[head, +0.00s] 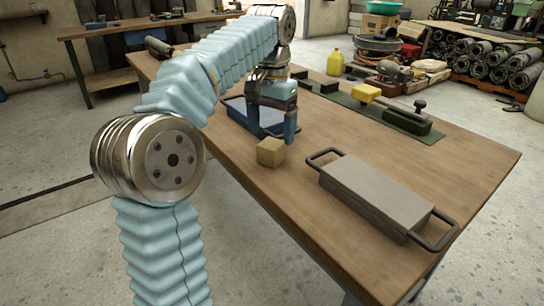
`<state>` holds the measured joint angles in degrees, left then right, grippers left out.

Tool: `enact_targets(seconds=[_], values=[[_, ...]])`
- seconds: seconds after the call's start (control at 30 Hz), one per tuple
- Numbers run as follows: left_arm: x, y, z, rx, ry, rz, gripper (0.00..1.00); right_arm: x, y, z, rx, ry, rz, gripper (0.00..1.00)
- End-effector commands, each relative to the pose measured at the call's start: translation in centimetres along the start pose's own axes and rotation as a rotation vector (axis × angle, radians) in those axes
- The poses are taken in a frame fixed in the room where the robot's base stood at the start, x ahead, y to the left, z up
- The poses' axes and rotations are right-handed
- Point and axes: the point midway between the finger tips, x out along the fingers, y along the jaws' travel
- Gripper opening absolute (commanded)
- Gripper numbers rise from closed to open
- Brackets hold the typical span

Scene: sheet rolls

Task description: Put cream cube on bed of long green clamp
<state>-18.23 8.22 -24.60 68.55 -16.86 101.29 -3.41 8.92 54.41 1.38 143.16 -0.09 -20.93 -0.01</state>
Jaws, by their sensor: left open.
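A cream cube (271,152) sits on the wooden table near its left edge. The long green clamp (352,101) lies along the far right side of the table. It has a flat green bed with dark green blocks, a yellow piece and a dark knob. My left gripper (272,130) points down with its fingers apart, just behind the cube in the picture. It looks empty; whether a finger touches the cube cannot be told. My right gripper is out of view.
A grey slab with dark handles (375,195) lies on the front right of the table. A blue-grey plate with a handle (240,110) lies partly hidden behind my gripper. A yellow bottle (335,64) stands beyond the clamp. Bare wood lies between cube and clamp.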

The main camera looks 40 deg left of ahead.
Motion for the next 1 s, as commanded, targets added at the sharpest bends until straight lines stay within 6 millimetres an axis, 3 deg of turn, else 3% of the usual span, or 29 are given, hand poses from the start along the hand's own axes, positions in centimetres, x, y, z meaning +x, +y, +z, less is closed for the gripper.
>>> enact_targets(seconds=[0.2, 0.53, 0.9, 1.0], values=[[3.7, 0.2, 0.2, 0.002, 0.000, 0.000, 0.83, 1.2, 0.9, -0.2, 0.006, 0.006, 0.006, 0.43], [4.3, 0.2, 0.2, 0.001, 0.001, 0.000, 0.81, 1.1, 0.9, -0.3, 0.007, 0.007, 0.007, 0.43], [4.3, 0.2, 0.2, 0.001, 0.001, 0.000, 0.25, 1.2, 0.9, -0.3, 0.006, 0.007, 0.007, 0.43], [4.3, 0.2, 0.2, 0.001, 0.001, 0.000, 0.19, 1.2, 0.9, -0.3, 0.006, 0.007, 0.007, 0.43]])
